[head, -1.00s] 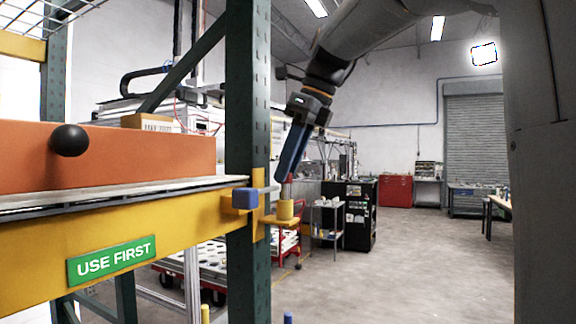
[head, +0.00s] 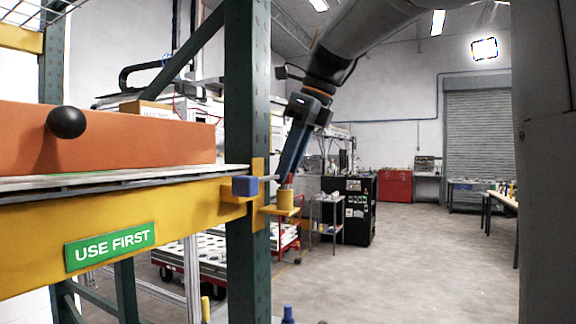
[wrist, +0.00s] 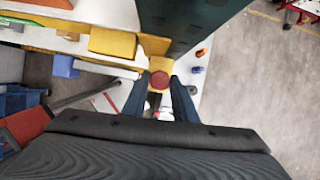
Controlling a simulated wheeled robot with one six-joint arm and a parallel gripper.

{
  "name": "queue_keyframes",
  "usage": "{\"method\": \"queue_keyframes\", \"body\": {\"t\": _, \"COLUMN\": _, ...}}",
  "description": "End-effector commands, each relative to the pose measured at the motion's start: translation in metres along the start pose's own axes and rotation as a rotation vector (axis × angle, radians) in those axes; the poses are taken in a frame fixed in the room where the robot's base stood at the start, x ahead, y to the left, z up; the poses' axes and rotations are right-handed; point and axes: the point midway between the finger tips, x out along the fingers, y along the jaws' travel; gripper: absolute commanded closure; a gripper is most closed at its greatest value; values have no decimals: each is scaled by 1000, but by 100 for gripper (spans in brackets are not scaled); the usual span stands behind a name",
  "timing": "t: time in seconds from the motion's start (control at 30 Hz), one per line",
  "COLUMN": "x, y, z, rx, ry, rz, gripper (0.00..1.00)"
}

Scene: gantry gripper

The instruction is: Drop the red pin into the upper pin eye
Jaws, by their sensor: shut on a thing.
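My gripper (head: 287,181) points down at the green post, its fingers shut on the red pin (head: 290,178). Only a short bit of the pin shows in the head view. The upper pin eye (head: 285,199), a yellow collar on a yellow bracket, is right below the fingertips. The pin's lower part is hidden, seemingly inside the eye. In the wrist view, the red round end of the pin (wrist: 160,79) sits between my fingertips (wrist: 160,84), over the yellow eye bracket.
A blue block on a rod (head: 245,186) sticks out beside the post (head: 248,120). The yellow beam (head: 120,235) carries a "USE FIRST" sign. An orange box (head: 130,150) with a black knob lies on the shelf. A blue peg (head: 288,314) shows low down. Floor at right is clear.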

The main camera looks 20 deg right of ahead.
Motion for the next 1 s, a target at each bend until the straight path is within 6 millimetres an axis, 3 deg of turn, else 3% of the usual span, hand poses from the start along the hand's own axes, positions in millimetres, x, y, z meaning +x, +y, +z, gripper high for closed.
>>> {"method": "queue_keyframes", "body": {"t": 0.53, "x": 12, "y": 0, "z": -5, "rx": 0, "ry": 0, "rz": -1, "gripper": 96}}
{"method": "queue_keyframes", "body": {"t": 0.57, "x": 11, "y": 0, "z": -4, "rx": 0, "ry": -1, "rz": -1, "gripper": 69}}
{"method": "queue_keyframes", "body": {"t": 0.67, "x": 11, "y": 0, "z": -4, "rx": 0, "ry": -1, "rz": -1, "gripper": 53}}
{"method": "queue_keyframes", "body": {"t": 1.0, "x": 11, "y": 1, "z": -4, "rx": -1, "ry": 0, "rz": 3, "gripper": 53}}
